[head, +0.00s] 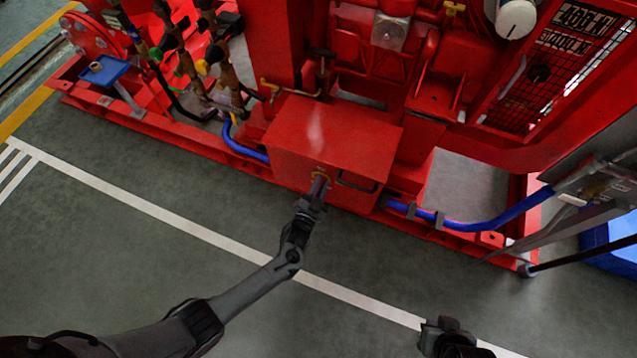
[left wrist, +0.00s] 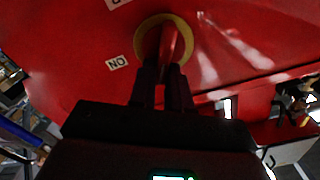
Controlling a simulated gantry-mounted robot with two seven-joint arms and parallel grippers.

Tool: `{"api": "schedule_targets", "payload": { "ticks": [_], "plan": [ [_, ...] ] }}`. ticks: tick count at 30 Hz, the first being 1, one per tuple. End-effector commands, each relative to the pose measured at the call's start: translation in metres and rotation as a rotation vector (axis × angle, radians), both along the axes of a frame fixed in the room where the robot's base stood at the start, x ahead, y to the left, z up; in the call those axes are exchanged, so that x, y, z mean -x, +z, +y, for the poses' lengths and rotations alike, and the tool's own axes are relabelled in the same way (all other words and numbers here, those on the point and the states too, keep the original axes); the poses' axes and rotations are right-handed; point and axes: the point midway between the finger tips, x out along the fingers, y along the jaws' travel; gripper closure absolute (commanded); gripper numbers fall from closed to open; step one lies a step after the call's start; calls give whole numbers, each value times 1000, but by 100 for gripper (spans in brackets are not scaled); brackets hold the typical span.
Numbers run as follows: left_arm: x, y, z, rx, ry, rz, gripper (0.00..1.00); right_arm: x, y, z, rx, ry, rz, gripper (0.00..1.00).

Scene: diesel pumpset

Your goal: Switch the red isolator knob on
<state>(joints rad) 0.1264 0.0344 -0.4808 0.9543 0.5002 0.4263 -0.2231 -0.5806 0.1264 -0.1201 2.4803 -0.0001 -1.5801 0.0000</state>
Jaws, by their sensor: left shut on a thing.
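The red isolator knob (left wrist: 173,42) sits in a round yellow plate (left wrist: 187,38) on the front of a red box (head: 325,140). In the left wrist view its raised grip runs roughly up and down in the picture. A white ON label (left wrist: 117,62), seen inverted, lies left of and a little below the knob. Another label (left wrist: 117,3) is cut off at the top edge. My left gripper (head: 319,186) is at the box front, its two fingers (left wrist: 165,72) shut on the knob. In the head view the gripper mostly hides the knob. My right gripper (head: 443,330) is low in view, away from the box.
A dark handle (head: 357,184) is just right of the knob on the box. Blue hoses (head: 245,150) run along the red base frame. Valves and pipes stand behind at left. The green floor (head: 130,255) in front is clear, with a white line.

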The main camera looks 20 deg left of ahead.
Motion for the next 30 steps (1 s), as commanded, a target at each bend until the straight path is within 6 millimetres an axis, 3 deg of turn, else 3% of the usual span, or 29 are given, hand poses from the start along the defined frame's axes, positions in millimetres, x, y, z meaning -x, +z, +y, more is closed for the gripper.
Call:
{"api": "schedule_targets", "payload": {
  "ticks": [30],
  "plan": [
    [1,-18,-11,-900,-1,-15,100,0,3,2,-10,-6,-1,100]
  ]
}}
